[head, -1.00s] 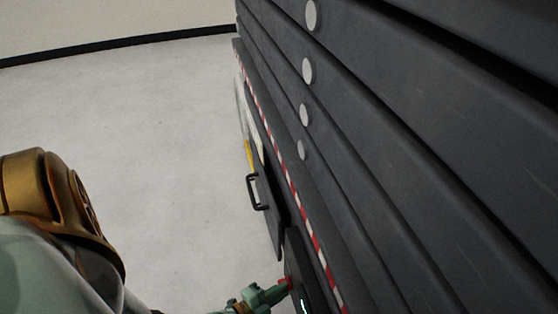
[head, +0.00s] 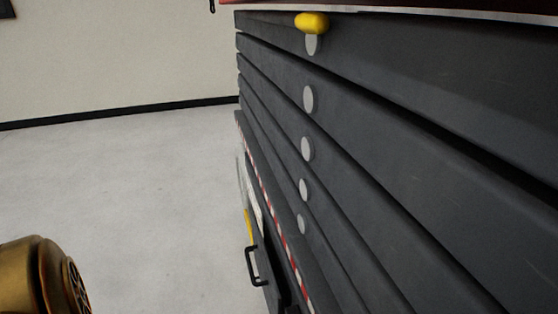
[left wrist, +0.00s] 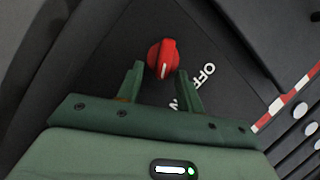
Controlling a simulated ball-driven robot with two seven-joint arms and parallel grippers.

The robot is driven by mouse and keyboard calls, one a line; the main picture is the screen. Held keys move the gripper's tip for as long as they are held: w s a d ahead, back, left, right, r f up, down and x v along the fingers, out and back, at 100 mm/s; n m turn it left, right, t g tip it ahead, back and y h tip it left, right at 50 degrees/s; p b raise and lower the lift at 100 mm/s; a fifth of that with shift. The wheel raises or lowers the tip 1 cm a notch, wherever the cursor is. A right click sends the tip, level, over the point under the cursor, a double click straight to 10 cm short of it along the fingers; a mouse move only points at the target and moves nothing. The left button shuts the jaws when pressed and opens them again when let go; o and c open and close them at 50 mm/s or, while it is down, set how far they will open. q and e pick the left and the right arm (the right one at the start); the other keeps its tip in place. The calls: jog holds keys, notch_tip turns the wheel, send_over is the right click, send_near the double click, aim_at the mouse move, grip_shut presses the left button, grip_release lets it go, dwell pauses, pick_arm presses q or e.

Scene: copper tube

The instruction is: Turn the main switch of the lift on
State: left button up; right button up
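The main switch is a red rotary knob (left wrist: 162,55) with a white mark, on a dark panel (left wrist: 110,50) in the left wrist view. White "OFF" lettering is to its right, and further letters below are partly hidden by a finger. My left gripper (left wrist: 160,70) is open, its two green fingertips on either side of the knob's lower part; I cannot tell whether they touch it. The lift (head: 400,130) fills the right of the head view as dark stacked folds with grey round discs. The switch and both grippers are outside the head view.
A black handle (head: 255,267) sits on the lift's lower side, below a red-white striped edge (head: 265,180). A yellow knob-like part (head: 312,23) is at the lift's top. Pale floor (head: 120,190) to the left is clear up to the wall (head: 120,60).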

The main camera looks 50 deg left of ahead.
pick_arm(q)
jog(key=shift+s, duration=0.1)
